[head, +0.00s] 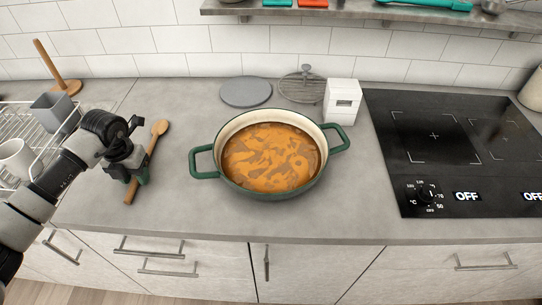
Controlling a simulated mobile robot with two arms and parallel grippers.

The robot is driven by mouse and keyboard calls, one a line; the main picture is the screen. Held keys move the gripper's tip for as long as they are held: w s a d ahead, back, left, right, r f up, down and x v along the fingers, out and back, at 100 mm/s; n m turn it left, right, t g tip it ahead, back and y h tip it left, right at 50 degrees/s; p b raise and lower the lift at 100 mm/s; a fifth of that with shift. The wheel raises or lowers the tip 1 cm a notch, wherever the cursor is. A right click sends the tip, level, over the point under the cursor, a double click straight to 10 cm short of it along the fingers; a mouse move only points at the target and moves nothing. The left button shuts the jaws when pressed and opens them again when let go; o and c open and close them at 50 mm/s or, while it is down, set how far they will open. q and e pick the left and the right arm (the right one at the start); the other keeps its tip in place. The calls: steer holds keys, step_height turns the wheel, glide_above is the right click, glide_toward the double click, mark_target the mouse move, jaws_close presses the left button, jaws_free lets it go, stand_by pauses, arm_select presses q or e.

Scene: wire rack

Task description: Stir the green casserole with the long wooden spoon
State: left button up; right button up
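The green casserole (258,190) stands on the grey counter in the middle of the head view, uncovered and filled with orange-brown stew (270,158). The long wooden spoon (153,143) is left of it, slanting with its bowl end toward the back and its handle end toward the front edge. My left gripper (140,165) is at the spoon's handle and hides part of it. I cannot tell whether its fingers are closed on the handle, or whether the spoon touches the counter. My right gripper is not in view.
A wire rack (40,118) with a white mug (15,158) and a grey holder (52,112) is at the left. Behind the casserole are a grey round disc (246,92), a lid (303,87) and a white box (342,101). A black cooktop (460,165) is at the right.

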arm_select(q)
jaws_close()
step_height(320, 180, up, 10)
steer(key=p, duration=0.6)
stand_by(0.7)
stand_by(0.4)
